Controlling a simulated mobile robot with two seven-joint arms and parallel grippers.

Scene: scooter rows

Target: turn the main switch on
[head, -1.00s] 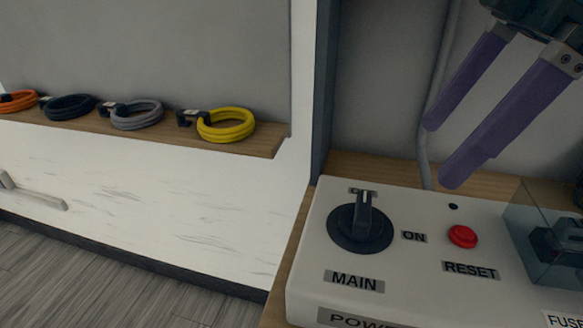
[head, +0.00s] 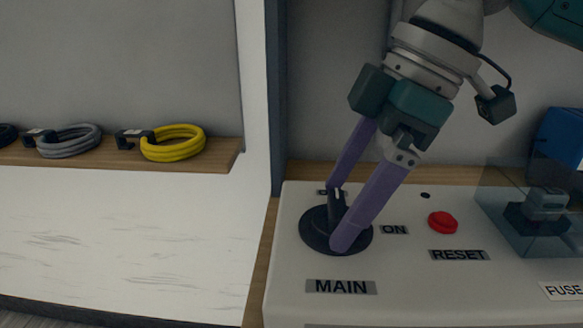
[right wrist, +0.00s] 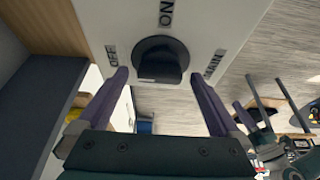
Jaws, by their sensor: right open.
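The main switch (head: 313,239) is a black round rotary knob on the white power panel (head: 285,270), above the MAIN label. Its raised handle, with a white mark, points at the partly hidden OFF label at the back; the ON label (head: 394,230) is to its right. My right gripper (head: 337,217) is open, its two purple fingers down at the knob, one on each side of the handle. In the right wrist view the knob (right wrist: 160,60) lies ahead between the open fingers (right wrist: 160,76); contact cannot be told.
A red RESET button (head: 442,222) is right of the switch. A clear cover (head: 500,215) over a fuse part stands farther right, with a blue box (head: 562,140) behind. A shelf at left holds coiled cables, including a yellow one (head: 173,143).

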